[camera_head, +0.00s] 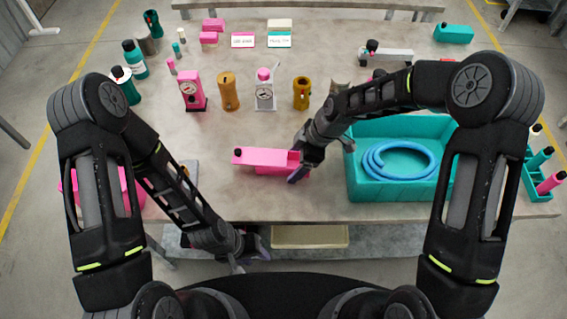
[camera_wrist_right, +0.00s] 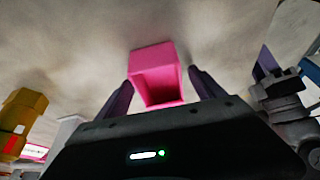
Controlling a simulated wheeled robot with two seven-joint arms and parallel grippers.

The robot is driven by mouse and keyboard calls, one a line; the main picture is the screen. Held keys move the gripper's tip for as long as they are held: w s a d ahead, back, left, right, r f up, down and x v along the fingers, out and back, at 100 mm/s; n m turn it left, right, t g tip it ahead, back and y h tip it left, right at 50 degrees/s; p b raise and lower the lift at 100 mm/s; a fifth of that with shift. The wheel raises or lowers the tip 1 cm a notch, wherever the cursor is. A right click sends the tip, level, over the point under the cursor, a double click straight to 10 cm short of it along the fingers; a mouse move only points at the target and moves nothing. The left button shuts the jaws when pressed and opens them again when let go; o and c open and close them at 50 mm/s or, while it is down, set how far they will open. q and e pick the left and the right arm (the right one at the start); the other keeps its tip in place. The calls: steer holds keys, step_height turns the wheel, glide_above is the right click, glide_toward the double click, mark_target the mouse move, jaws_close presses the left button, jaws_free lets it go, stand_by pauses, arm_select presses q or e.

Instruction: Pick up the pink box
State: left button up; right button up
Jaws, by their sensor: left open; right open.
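A pink box (camera_head: 268,158), long, with a small dark knob near its left end, lies on the table's front middle. In the right wrist view its hollow open end (camera_wrist_right: 156,76) shows between the finger tips. My right gripper (camera_head: 297,167) is open at the box's right end, one finger on the near side. The wrist view shows the two fingers (camera_wrist_right: 163,92) apart, on either side of the box; I cannot tell whether they touch it. My left gripper (camera_head: 252,254) is open and empty, low in front of the table edge.
A teal bin (camera_head: 452,188) with a blue coiled hose (camera_head: 400,161) stands right of the box. Pink (camera_head: 192,92), brown (camera_head: 228,91) and white (camera_head: 264,92) pumps stand behind it. A pink bin (camera_head: 128,190) is partly hidden by my left arm.

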steer(key=shift+c, duration=0.2)
jaws_close()
step_height(320, 180, up, 10)
stand_by(1.3)
arm_select(q)
steer(key=shift+f, duration=0.15)
arm_select(e)
steer(key=shift+f, duration=0.15)
stand_by(0.4)
steer(key=shift+f+b, duration=4.35)
steer(key=shift+f, duration=0.55)
arm_select(q)
step_height(320, 180, down, 7)
steer(key=shift+w+d+f, duration=0.15)
steer(key=shift+w+d, duration=0.1)
steer(key=shift+w, duration=0.2)
arm_select(e)
steer(key=shift+r, duration=0.1)
arm_select(q)
steer(key=shift+c, duration=0.4)
